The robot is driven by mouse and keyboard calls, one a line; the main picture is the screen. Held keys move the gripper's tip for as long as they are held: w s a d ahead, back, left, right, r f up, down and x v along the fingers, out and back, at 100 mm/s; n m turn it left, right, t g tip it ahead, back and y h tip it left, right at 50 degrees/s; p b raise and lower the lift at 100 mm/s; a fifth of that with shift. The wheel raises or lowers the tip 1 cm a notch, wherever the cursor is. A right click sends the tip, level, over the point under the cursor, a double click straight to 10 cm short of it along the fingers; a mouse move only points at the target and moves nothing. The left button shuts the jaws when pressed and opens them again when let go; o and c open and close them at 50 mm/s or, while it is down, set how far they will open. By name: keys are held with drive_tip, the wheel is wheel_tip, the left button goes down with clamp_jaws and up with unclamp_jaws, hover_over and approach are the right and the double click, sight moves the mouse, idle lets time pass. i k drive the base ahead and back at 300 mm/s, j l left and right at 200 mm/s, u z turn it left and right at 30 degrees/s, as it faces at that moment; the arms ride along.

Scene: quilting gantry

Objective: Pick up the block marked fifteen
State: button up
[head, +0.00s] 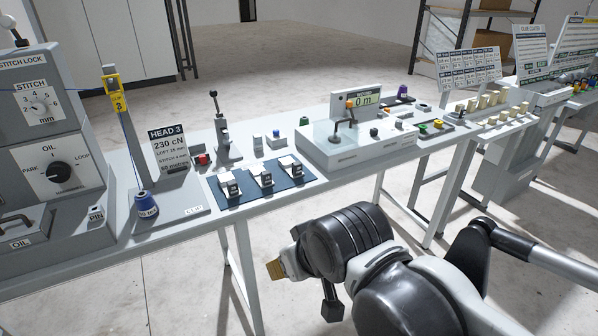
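No block with a readable fifteen shows in the head view. Three small grey-white pieces with dark parts, a left one (230,186), a middle one (262,174) and a right one (291,166), sit in a row on a dark blue mat (248,199); any marks on them are too small to read. Several beige blocks (483,102) stand in rows farther right, also unreadable. My gripper (277,268) is in front of the bench, toward the viewer from the mat and apart from everything.
A grey machine (40,140) fills the left, with a HEAD 3 sign (170,150) and a blue spool (146,204) nearby. A white unit with a 0 m display (355,140) stands right of the mat. A lever stand (225,130) rises behind it. Open floor lies before the bench.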

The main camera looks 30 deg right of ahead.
sight(263, 178)
drive_tip(key=i+l, duration=0.3)
drive_tip(key=i, duration=0.15)
drive_tip(key=i+l, duration=0.25)
drive_tip(key=i, duration=0.15)
